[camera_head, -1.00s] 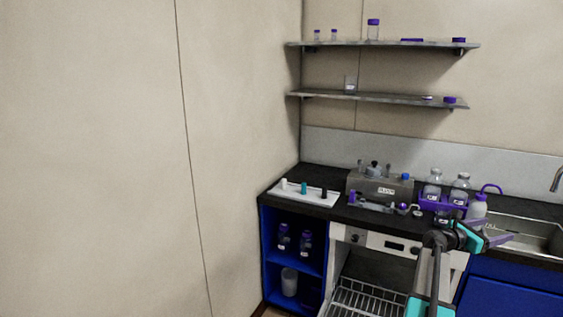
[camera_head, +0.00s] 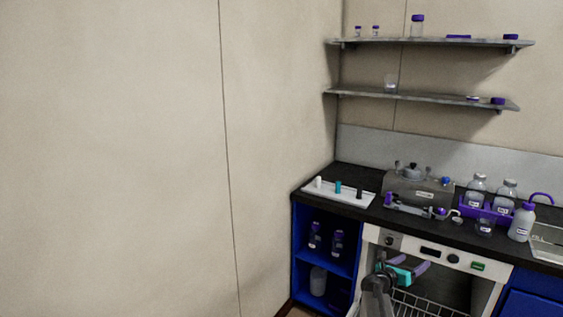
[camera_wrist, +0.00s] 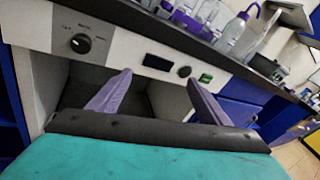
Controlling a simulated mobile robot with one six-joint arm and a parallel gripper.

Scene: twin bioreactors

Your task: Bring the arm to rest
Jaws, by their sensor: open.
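My gripper (camera_head: 417,268) is in front of the white oven-like appliance under the counter, near the top of its open front. Its two purple fingers stand apart with nothing between them. In the wrist view my gripper (camera_wrist: 158,95) also shows open and empty, facing the appliance's control panel (camera_wrist: 165,62) and dark cavity. My arm comes up from the bottom edge of the head view.
The black counter (camera_head: 345,196) carries a white tray (camera_head: 325,193), a grey water bath (camera_head: 410,188), a purple bottle rack (camera_head: 468,211) and a wash bottle (camera_head: 521,222). A wire rack (camera_head: 425,305) sits in the appliance. Blue shelves (camera_head: 306,262) stand left. Free floor is barely visible.

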